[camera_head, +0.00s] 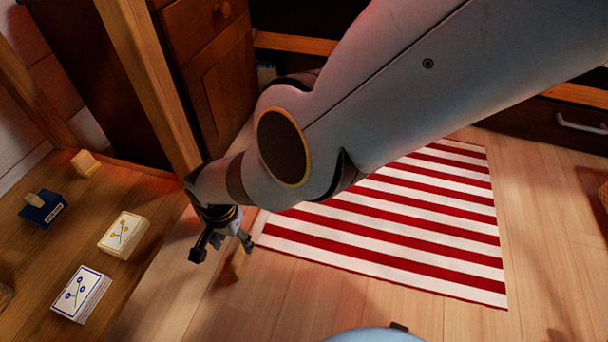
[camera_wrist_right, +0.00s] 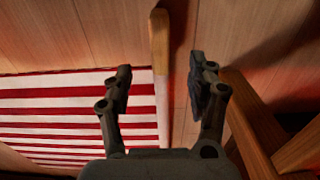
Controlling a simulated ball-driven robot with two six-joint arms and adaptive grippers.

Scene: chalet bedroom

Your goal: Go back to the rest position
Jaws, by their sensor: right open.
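My right gripper (camera_head: 222,243) hangs at the end of my right arm, beside the right edge of the wooden table and over the floor. In the right wrist view the right gripper (camera_wrist_right: 160,95) has its two fingers spread wide, with nothing held between them. A wooden stick-like piece (camera_wrist_right: 160,60) shows between the fingers in that view, apart from both; its distance is hard to tell. My left gripper is not in view.
The wooden table (camera_head: 160,205) at left holds a yellow-marked box (camera_head: 123,235), a blue-marked box (camera_head: 81,294), a dark blue item (camera_head: 43,208) and a small wooden block (camera_head: 85,163). A wooden post (camera_head: 150,85) stands behind. A red-and-white striped rug (camera_head: 400,230) lies on the floor.

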